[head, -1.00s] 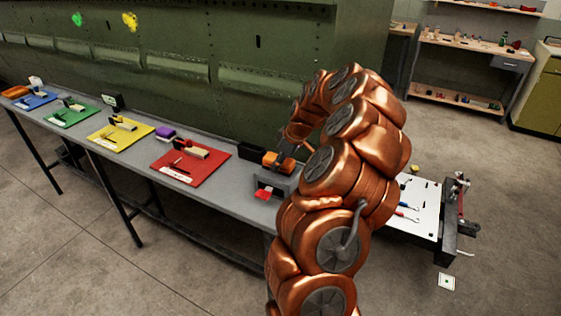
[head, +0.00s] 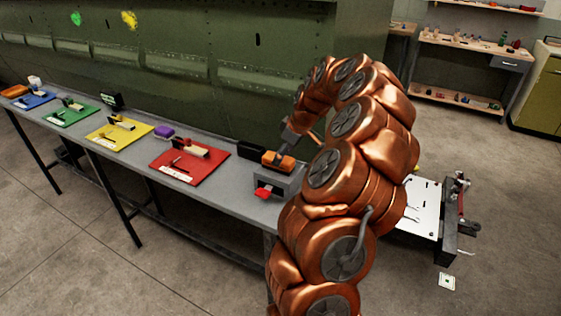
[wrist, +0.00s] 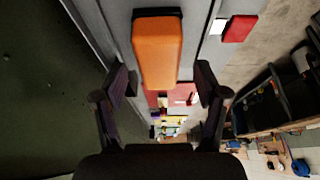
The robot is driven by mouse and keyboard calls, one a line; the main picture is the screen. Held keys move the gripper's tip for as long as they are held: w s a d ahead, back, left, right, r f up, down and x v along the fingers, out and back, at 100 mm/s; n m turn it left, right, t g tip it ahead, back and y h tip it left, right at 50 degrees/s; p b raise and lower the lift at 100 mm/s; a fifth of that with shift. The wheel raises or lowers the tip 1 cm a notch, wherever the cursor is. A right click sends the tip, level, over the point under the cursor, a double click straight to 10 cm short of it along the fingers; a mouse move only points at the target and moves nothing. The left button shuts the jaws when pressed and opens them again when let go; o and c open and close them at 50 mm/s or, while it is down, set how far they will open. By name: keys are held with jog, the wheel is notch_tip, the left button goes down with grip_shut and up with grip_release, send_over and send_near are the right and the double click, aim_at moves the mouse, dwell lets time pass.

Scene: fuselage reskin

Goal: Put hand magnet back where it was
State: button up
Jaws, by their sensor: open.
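An orange block with a dark base (head: 278,159), which I take to be the hand magnet, rests on a grey box-like stand (head: 281,180) at the near right end of the bench. In the wrist view the orange block (wrist: 158,50) lies between and beyond my fingertips, with a gap on both sides. My gripper (wrist: 165,80) is open and empty. In the head view my gripper (head: 286,148) is just above the block, partly hidden by my arm.
The grey bench (head: 232,204) carries red (head: 190,178), yellow (head: 100,138), green and blue mats with tools. A black box (head: 250,149) stands left of the stand, and a red tab (head: 263,193) at its front. The green fuselage (head: 225,110) rises behind.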

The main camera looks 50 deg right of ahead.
jog(key=b+v, duration=0.1)
jog(key=v, duration=0.7)
jog(key=shift+r+b, duration=0.3)
jog(key=shift+b, duration=0.1)
jog(key=s+a+r+n+g, duration=0.1)
jog(key=s+a, duration=0.1)
jog(key=a, duration=1.2)
jog(key=s+a+r+g, duration=0.1)
jog(key=a+g, duration=0.1)
jog(key=a, duration=1.2)
jog(key=s+a+f+m+g, duration=0.1)
jog(key=s+a+f, duration=0.1)
jog(key=s, duration=0.5)
jog(key=s+a+f+m+g+h, duration=0.1)
jog(key=s+a+f+m, duration=0.1)
jog(key=s+a, duration=0.3)
jog(key=s+a+f+m+g, duration=0.1)
jog(key=s+a+f, duration=0.2)
jog(key=s, duration=0.8)
jog(key=shift+a+f, duration=0.3)
jog(key=shift+f, duration=0.4)
